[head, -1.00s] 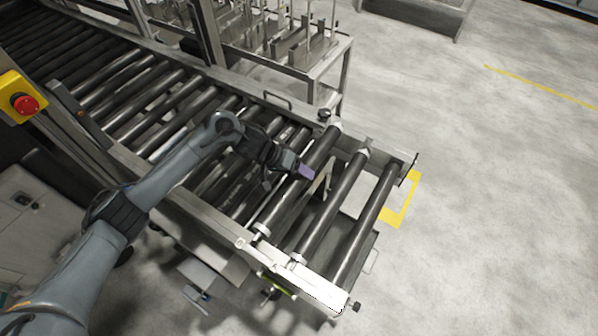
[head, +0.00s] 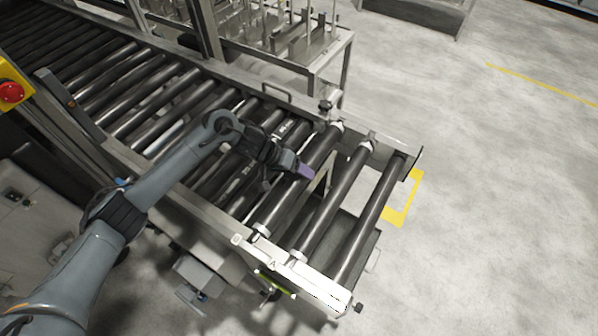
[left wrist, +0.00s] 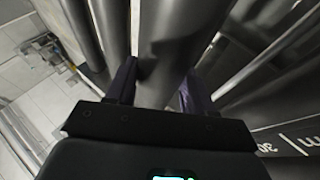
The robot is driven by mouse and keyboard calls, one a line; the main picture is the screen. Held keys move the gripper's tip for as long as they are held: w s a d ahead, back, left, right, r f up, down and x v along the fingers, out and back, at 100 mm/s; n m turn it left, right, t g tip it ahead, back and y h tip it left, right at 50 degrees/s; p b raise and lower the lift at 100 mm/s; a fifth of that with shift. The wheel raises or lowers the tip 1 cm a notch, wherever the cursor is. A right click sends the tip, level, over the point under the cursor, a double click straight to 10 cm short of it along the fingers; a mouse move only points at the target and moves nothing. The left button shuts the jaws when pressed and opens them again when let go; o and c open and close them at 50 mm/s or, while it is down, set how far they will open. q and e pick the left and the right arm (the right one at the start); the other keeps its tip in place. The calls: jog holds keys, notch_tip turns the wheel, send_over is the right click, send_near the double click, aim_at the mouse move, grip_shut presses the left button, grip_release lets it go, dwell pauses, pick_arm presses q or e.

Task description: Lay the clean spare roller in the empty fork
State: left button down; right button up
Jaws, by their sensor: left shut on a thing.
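My left gripper (head: 299,172) reaches over the conveyor's near end in the head view. It is shut on a dark grey roller (head: 278,206), gripped around its middle. In the left wrist view the roller (left wrist: 172,48) passes between the two dark fingers (left wrist: 157,88). The roller lies roughly parallel to its neighbours. Its ends are close to the pale end pieces (head: 338,126) on the two side rails; I cannot tell whether they rest in a fork. Part of the roller is hidden by the gripper. My right gripper is not in view.
Two other rollers (head: 330,205) (head: 375,215) lie toward the conveyor's end. Metal side rails (head: 310,285) bound the rollers. A steel rack (head: 315,55) stands behind the far rail. A red stop button (head: 11,92) is at the left. The floor at right is open.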

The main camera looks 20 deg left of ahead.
pick_arm(q)
jog(key=shift+w+f+b, duration=0.1)
jog(key=shift+f+b, duration=0.45)
jog(key=shift+b, duration=0.2)
jog(key=shift+r, duration=0.1)
jog(key=shift+f, duration=0.2)
jog(key=shift+f, duration=0.7)
